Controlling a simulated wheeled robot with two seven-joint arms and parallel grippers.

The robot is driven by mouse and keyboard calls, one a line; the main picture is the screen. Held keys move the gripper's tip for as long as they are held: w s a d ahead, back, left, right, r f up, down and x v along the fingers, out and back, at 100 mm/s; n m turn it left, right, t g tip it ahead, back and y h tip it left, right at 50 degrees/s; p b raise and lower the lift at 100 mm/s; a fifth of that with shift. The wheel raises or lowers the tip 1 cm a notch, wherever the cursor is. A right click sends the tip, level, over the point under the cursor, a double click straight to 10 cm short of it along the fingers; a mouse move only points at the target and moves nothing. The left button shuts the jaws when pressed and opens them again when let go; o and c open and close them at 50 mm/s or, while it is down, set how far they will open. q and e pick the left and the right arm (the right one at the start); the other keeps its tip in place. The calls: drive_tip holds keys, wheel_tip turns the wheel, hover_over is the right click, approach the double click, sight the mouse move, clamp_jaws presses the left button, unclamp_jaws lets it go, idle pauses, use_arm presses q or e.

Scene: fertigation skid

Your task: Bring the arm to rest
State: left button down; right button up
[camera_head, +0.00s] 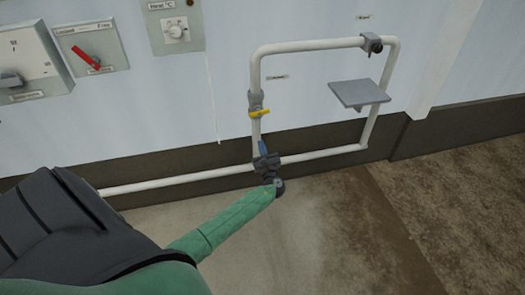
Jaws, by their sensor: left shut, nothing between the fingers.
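My left arm (225,222) is green and reaches from the lower left toward the wall piping. My left gripper (265,161), small and dark at its end, is shut and empty. In the picture it overlaps the lower left corner of the white pipe loop (325,44). A blue part (262,147) shows just above it, in line with the upright pipe. I cannot tell whether the gripper touches the pipe or the blue part. My right gripper is out of view.
The upright pipe has a yellow-handled valve (259,113); a dark fitting (372,44) sits on the top run. A grey plate (358,93) juts out inside the loop. A red switch (86,58) and a dial box (175,28) are on the wall. The floor at right is clear.

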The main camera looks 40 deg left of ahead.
use_arm(q)
drive_tip(key=shift+s+d+f, duration=0.15)
drive_tip(key=shift+s+d, duration=0.2)
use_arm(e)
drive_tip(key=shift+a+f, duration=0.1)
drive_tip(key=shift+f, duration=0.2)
